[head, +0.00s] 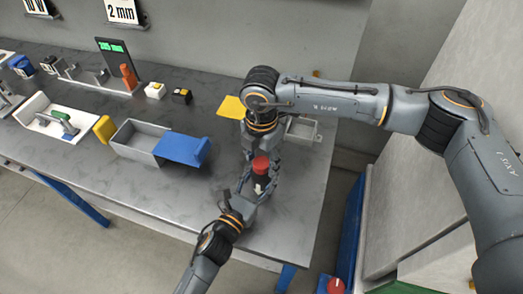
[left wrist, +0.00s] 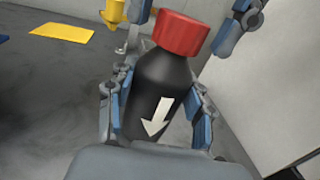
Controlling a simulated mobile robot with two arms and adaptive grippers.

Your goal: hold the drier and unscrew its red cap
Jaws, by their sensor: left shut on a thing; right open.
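The drier is a dark bottle (left wrist: 158,92) with a white arrow on its side and a red cap (left wrist: 181,33) on top. In the head view the red cap (head: 260,164) shows above the dark body (head: 261,181), near the table's right front. My left gripper (head: 257,186) is shut on the body, with one finger on each side. In the left wrist view the drier looks slightly tilted. My right gripper (left wrist: 186,28) is open, its fingers on either side of the cap with gaps visible. In the head view it comes down from above and behind.
A grey bin (head: 140,138) with a blue lid part (head: 182,149) stands to the left. A yellow sheet (head: 231,107) and a small grey tray (head: 302,129) lie behind. A white fixture (head: 45,118) is further left. The table's front middle is clear.

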